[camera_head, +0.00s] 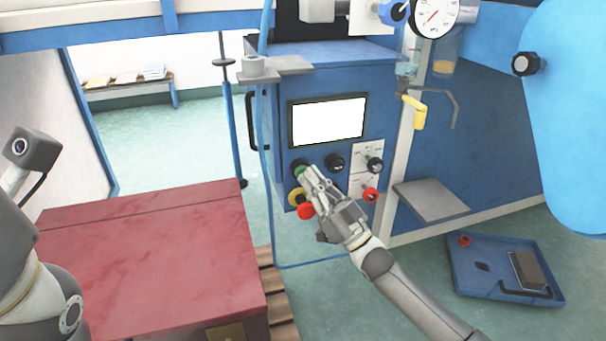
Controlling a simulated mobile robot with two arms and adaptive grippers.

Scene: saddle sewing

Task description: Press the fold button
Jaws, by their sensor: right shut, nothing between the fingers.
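The blue machine cabinet (268,121) has a white screen (328,121) with buttons and knobs below it. A green button (299,167) sits under the screen's left corner. My right gripper (305,175) is shut and empty, with its fingertips at the green button's lower edge; I cannot tell whether they touch it. A red button on a yellow base (304,210) shows just below the fingers. Black knobs (335,161) are to the right, and a smaller red knob (370,195) is lower right. No fold label is readable. My left arm is at the left edge; its gripper is not in view.
A red box (150,265) on a wooden pallet (272,285) fills the lower left. A grey shelf (430,199) juts out right of the panel. A blue floor tray (470,275) lies at right. A blue rounded body (570,110) hangs at the upper right.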

